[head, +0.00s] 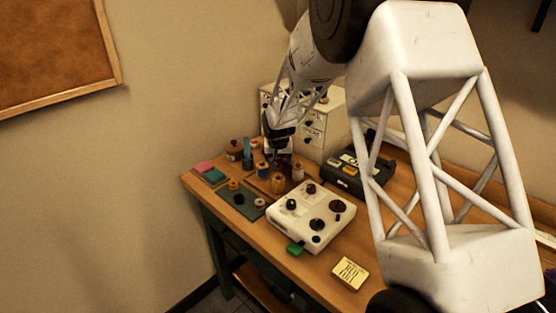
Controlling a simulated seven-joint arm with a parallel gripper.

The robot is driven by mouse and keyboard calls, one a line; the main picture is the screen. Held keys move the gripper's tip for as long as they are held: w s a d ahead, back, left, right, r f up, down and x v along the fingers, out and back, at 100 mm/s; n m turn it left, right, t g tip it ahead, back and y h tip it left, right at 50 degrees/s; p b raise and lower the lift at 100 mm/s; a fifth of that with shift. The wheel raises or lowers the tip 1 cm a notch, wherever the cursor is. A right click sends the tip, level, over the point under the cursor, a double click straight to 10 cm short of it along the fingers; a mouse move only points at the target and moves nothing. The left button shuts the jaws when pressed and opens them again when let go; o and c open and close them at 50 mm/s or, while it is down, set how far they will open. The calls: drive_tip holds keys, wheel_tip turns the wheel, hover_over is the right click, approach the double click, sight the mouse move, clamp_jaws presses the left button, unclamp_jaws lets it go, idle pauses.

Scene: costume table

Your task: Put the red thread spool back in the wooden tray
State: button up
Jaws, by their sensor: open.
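My gripper (281,157) points down over the back left part of the table, above a group of thread spools. Its fingers are small and dark here, and it holds nothing that I can make out. The wooden tray (257,186) lies below it, with several spools standing in or around it, including a tan one (278,184) and a pale one (298,173). A small reddish and pale spool (260,203) lies on the dark green mat (241,207) in front of the tray. I cannot tell surely whether it is the red thread spool. The gripper hides part of the tray.
A white box with black knobs (313,218) stands right of the tray. A white drawer cabinet (325,127) and a dark case (357,171) stand behind. An orange spool (233,184) is near the mat's back edge.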

drive_tip(key=shift+r, duration=0.1)
drive_tip(key=v, duration=1.2)
drive_tip(key=shift+d+r, duration=0.1)
drive_tip(key=shift+r, duration=0.05)
idle(0.6)
drive_tip(key=s+d+r, duration=0.4)
drive_tip(key=s, duration=0.4)
drive_tip(key=s+d+r, duration=0.4)
drive_tip(key=s, duration=0.5)
drive_tip(key=s+d+r, duration=0.3)
drive_tip(key=s+r, duration=0.1)
drive_tip(key=s, duration=0.4)
drive_tip(key=s+d+f, duration=0.1)
drive_tip(key=s+d, duration=0.1)
drive_tip(key=s, duration=1.1)
drive_tip(key=s+d+f, duration=0.1)
drive_tip(key=s+d, duration=0.2)
drive_tip(key=s, duration=1)
drive_tip(key=shift+s+d+g, duration=0.2)
drive_tip(key=shift+d+g, duration=0.1)
